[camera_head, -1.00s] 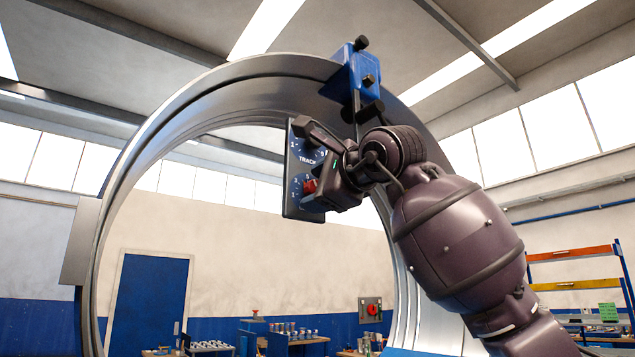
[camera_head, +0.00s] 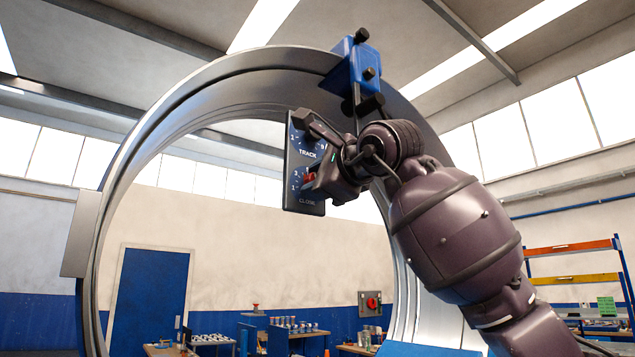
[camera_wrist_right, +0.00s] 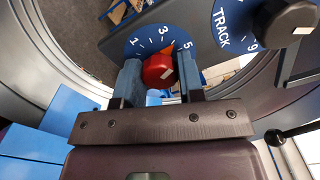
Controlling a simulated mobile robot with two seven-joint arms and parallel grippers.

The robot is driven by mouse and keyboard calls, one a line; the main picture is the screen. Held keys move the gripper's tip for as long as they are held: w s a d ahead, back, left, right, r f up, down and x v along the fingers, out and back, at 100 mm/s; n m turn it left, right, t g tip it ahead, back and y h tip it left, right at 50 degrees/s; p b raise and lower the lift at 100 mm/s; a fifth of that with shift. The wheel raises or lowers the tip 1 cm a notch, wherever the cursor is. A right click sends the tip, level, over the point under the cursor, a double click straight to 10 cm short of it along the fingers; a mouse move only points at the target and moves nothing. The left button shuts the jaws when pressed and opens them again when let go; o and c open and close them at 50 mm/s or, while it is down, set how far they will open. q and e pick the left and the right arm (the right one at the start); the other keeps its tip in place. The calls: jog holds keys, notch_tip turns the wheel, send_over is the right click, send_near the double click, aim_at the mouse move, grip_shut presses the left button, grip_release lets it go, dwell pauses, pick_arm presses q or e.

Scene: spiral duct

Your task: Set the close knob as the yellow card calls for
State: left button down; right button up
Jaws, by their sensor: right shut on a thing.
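The dark control panel (camera_head: 304,160) hangs inside the big metal ring, with a TRACK dial above a CLOSE dial. My right gripper (camera_wrist_right: 160,78) is shut on the red knob, one finger on each side. The black TRACK knob (camera_wrist_right: 288,20) is beside it, ungripped. No yellow card is in view. My left gripper is not in view.
The metal ring (camera_head: 130,160) arches around the panel. A blue clamp block (camera_head: 350,70) with black knobs sits on its top, just above my wrist. Workbenches, a blue door (camera_head: 150,295) and a shelf rack (camera_head: 570,262) stand well behind.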

jog(key=m+b, duration=0.6)
jog(key=m, duration=0.9)
jog(key=shift+m, duration=0.4)
dwell(0.4)
jog(key=o, duration=0.9)
